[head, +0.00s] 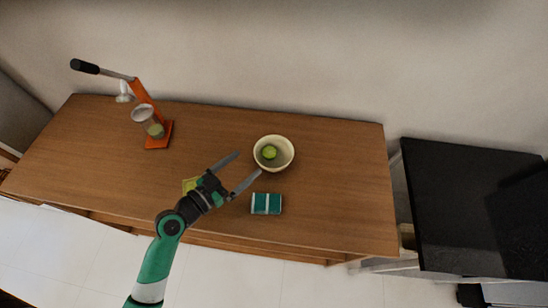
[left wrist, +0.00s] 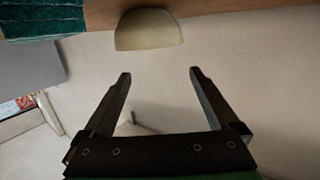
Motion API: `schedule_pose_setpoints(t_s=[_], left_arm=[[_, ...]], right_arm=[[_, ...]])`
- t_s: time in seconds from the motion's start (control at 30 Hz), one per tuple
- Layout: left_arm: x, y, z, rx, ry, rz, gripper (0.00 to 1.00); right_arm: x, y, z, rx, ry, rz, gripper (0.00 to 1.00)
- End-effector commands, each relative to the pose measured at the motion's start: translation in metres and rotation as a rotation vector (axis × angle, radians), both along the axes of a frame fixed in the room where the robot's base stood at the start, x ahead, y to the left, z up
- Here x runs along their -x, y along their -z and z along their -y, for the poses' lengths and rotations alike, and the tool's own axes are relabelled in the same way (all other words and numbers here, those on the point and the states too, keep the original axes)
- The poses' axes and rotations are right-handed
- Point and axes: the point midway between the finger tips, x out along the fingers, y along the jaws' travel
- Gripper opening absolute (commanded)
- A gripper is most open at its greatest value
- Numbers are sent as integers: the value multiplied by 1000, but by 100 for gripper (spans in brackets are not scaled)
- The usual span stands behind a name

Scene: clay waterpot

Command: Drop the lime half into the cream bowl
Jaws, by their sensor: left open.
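The cream bowl (head: 287,162) stands on the wooden table, right of its middle. The green lime half (head: 269,153) lies inside the bowl. My left gripper (head: 249,162) is open and empty, its fingers pointing toward the bowl from the lower left. In the left wrist view the bowl (left wrist: 148,32) shows at the top, beyond the open fingertips (left wrist: 158,71), and the lime half is hidden there. My right gripper is in neither view.
A green box (head: 266,204) lies below the bowl; it also shows in the left wrist view (left wrist: 32,22). A yellow-green item (head: 188,186) is partly hidden by my left gripper. An orange citrus press (head: 149,100) with a glass (head: 145,116) stands at the left. The table's right side is clear.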

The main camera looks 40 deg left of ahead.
Motion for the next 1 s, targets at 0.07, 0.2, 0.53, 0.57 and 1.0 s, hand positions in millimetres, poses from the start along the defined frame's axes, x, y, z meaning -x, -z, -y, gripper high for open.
schedule_pose_setpoints(t_s=[0.07, 0.2, 0.53, 0.57, 1.0], left_arm=[[14, 0, -1, 1, -4, -2, 94], [26, -4, 0, 0, -1, 0, 94], [27, -4, 1, 0, 1, 1, 94], [27, -4, 1, 0, 1, 1, 94], [15, -15, 13, -16, 47, 26, 94]], right_arm=[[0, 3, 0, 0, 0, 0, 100], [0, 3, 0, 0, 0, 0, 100], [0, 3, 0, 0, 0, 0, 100], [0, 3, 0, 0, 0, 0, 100], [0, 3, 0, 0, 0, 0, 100]])
